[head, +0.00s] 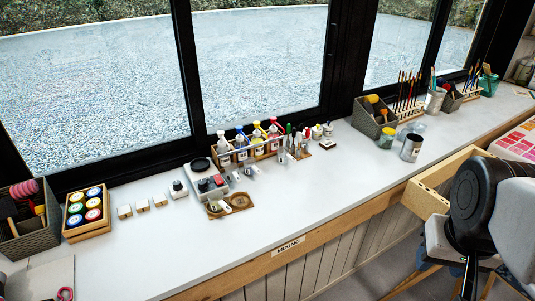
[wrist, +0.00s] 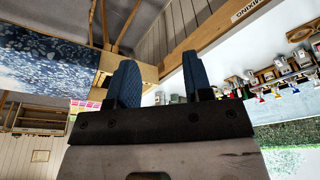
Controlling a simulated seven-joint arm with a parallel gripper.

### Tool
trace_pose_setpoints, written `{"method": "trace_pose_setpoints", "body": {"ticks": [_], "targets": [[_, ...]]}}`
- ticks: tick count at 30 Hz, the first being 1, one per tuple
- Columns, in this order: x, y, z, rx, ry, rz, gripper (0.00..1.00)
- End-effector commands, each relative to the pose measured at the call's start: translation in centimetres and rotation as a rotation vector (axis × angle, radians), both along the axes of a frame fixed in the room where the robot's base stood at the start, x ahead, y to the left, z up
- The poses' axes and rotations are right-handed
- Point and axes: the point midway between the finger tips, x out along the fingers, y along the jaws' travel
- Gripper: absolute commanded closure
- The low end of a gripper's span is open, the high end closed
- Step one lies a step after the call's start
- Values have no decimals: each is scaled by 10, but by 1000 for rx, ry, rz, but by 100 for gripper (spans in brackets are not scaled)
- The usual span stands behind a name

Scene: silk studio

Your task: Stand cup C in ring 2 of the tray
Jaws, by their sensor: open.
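My gripper (wrist: 160,82) shows in the wrist view with its two blue fingers apart and nothing between them. In the head view my arm is at the right edge, off the counter, and I cannot make out its fingertips. A brown tray (head: 245,209) with round rings lies on the counter left of the middle, with small pale items at its left part. Several small metallic or white cup-like things stand just behind it. Letters and ring numbers are too small to read, so I cannot tell which is cup C or which ring is 2.
A grey scale-like device (head: 204,190) stands behind the tray. A bottle rack (head: 256,150) is further back. Three small blocks (head: 142,206) and a box of paint jars (head: 87,208) are left. A tin (head: 411,148) stands right. The front counter is clear; an open drawer (head: 440,182) juts out right.

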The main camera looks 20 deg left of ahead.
Motion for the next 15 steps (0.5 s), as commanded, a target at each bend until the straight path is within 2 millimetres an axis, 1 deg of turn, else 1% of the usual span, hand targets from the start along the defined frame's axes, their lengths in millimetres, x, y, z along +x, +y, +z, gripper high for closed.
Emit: {"method": "trace_pose_setpoints", "body": {"ticks": [4, 6, 9, 11, 15], "targets": [[0, 0, 0, 0, 0, 0, 54], [0, 0, 0, 0, 0, 0, 57], [2, 1, 1, -1, 1, 3, 57], [4, 1, 1, -1, 2, 7, 57], [17, 6, 5, -2, 8, 26, 57]]}}
